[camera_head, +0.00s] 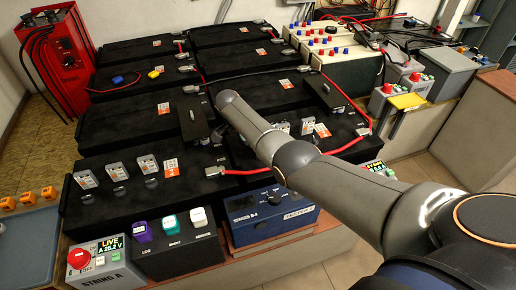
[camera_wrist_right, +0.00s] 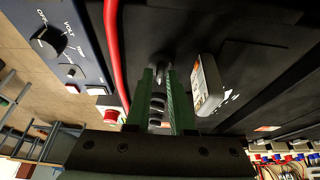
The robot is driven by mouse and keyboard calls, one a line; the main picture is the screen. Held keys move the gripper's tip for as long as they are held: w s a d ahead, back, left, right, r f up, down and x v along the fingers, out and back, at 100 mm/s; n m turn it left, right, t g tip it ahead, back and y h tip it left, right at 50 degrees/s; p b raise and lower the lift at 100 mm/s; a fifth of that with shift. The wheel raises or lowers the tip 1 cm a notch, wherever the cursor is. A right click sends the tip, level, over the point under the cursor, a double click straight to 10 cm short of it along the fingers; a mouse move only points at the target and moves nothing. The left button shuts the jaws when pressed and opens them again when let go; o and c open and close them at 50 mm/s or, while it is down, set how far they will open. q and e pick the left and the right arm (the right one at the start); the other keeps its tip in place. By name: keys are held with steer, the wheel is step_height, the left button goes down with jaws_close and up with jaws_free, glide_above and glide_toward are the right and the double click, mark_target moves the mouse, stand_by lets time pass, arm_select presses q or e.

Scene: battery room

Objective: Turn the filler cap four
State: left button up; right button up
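In the head view, a row of grey numbered-looking blocks (camera_head: 117,170) sits on the front black battery (camera_head: 130,205), with small dark round caps in front of them. More grey blocks (camera_head: 306,126) stand on the right front battery beyond my arm. I cannot read which cap is number four. My right arm crosses over the right battery and hides part of its top; its gripper is hidden there. In the right wrist view, the green fingers of my right gripper (camera_wrist_right: 160,78) point at the battery top. A grey block (camera_wrist_right: 207,85) stands beside the fingers. My left gripper is not in view.
A red cable (camera_wrist_right: 116,55) runs close beside the fingers. A blue tester (camera_head: 272,215) with a knob stands before the batteries. A control box (camera_head: 105,264) with a red button is at front left. A red charger (camera_head: 58,52) stands at back left.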

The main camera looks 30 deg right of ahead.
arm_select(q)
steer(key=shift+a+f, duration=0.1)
arm_select(e)
steer(key=o, duration=0.3)
arm_select(q)
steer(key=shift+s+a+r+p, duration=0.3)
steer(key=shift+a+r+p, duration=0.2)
steer(key=shift+p, duration=0.4)
arm_select(e)
steer(key=v, duration=1.2)
steer(key=shift+r, duration=0.25)
